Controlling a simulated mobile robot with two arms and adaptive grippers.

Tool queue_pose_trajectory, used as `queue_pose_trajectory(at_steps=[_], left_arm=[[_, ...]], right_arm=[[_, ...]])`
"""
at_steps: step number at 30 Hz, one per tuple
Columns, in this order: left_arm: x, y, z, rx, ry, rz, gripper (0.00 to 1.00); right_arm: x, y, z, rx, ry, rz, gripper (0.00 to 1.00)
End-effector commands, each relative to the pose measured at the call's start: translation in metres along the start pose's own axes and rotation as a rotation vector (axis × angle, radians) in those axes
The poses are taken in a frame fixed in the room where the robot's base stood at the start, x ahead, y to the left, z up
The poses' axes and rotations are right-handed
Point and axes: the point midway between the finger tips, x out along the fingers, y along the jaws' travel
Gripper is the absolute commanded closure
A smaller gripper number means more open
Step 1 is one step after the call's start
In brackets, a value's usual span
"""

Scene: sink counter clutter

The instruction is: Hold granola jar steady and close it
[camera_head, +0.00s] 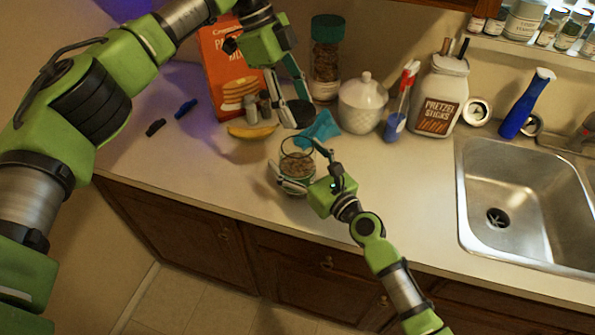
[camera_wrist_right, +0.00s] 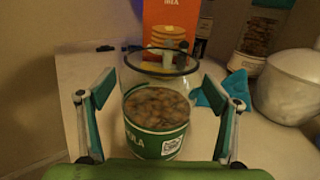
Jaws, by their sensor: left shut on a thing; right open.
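The granola jar (camera_head: 298,163) is clear glass with a green label and stands upright and uncovered on the counter. In the right wrist view the jar (camera_wrist_right: 158,120) shows its open rim and granola inside. My right gripper (camera_head: 302,168) is open, with one finger on each side of the jar; the wrist view shows gaps between fingers and glass. My left gripper (camera_head: 293,100) is shut on a dark round lid (camera_head: 298,115), held behind and above the jar. The exact contact between fingers and lid is hard to see.
Behind stand an orange pancake box (camera_head: 222,62), a green-lidded jar (camera_head: 326,60), a white sugar bowl (camera_head: 363,103) and a pretzel jar (camera_head: 440,95). A banana (camera_head: 252,131) and blue cloth (camera_head: 320,130) lie close by. The sink (camera_head: 520,205) is right; the front counter is clear.

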Motion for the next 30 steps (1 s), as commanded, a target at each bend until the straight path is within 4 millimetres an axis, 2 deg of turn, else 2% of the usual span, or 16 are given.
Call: queue_pose_trajectory(at_steps=[7,8,14,15,20,27,30], left_arm=[[0.0,0.0,0.0,0.0,0.0,0.0,0.55],[0.0,0.0,0.0,0.0,0.0,0.0,0.55],[0.0,0.0,0.0,0.0,0.0,0.0,0.55],[0.0,0.0,0.0,0.0,0.0,0.0,0.55],[0.007,0.0,0.003,-0.001,0.002,0.001,0.55],[0.039,0.001,0.016,-0.001,0.008,0.001,0.55],[0.046,0.001,0.018,0.001,0.009,-0.001,0.55]], right_arm=[[0.001,0.0,0.0,0.0,0.0,0.0,0.18],[0.001,0.0,0.0,0.0,0.0,0.0,0.23],[0.0,0.0,0.0,0.0,0.0,0.0,0.75],[0.0,0.0,0.0,0.0,0.0,0.0,0.77],[0.0,0.0,0.0,0.0,0.0,0.0,0.77],[0.0,0.0,0.0,0.0,0.0,0.0,0.77],[0.0,0.0,0.0,0.0,0.0,0.0,0.77]])
